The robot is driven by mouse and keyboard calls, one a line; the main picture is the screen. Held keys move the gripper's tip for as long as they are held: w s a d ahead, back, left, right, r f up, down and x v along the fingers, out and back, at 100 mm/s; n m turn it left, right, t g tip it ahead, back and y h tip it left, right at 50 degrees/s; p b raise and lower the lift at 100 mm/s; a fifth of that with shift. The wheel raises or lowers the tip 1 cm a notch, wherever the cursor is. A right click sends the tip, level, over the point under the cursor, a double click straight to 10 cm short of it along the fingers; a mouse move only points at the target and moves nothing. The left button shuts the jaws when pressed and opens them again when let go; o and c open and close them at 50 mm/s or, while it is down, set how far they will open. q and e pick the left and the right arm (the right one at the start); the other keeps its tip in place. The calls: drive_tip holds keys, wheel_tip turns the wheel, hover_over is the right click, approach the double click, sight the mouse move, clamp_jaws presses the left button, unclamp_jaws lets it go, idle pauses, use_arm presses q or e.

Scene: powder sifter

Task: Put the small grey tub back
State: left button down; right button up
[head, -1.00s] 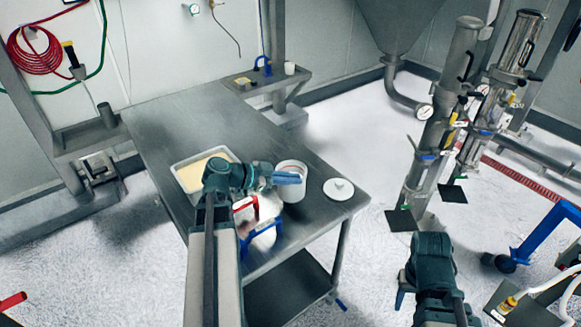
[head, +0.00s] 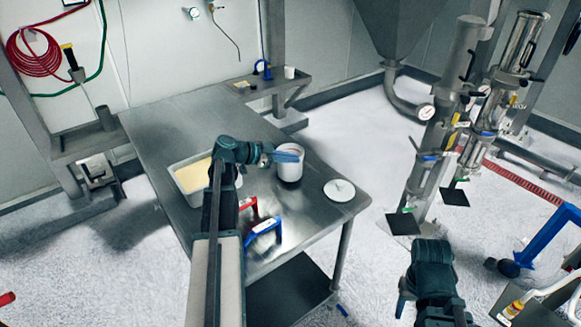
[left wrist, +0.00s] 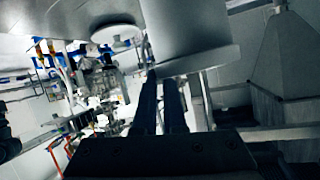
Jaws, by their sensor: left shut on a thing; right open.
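The small grey tub (head: 290,174) is a pale, round, open-topped vessel over the right half of the steel table (head: 215,110). My left gripper (head: 287,155) is shut on it, with the fingers across its upper part in the head view. I cannot tell whether its base touches the table. In the left wrist view the tub (left wrist: 192,35) fills the top middle, just past the close-set fingers of the left gripper (left wrist: 160,85). My right gripper (head: 403,300) is open and empty, low over the floor at right.
A round white lid (head: 339,190) lies on the table's right corner. A tray of pale yellow powder (head: 190,178) stands behind my left arm. Red (head: 247,203) and blue (head: 264,230) handled things lie near the front edge. Steel pipework (head: 440,120) stands at right. The table's back is clear.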

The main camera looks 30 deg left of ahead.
use_arm(q)
wheel_tip(320, 180, down, 2)
drive_tip(key=shift+b, duration=0.45)
use_arm(e)
wheel_tip(320, 180, down, 2)
use_arm(q)
drive_tip(key=shift+f, duration=0.1)
drive_tip(key=c, duration=1)
unclamp_jaws()
drive_tip(key=p+v, duration=0.5)
drive_tip(key=v, duration=0.7)
drive_tip(key=shift+r, duration=0.25)
use_arm(e)
drive_tip(key=shift+r, duration=2.45)
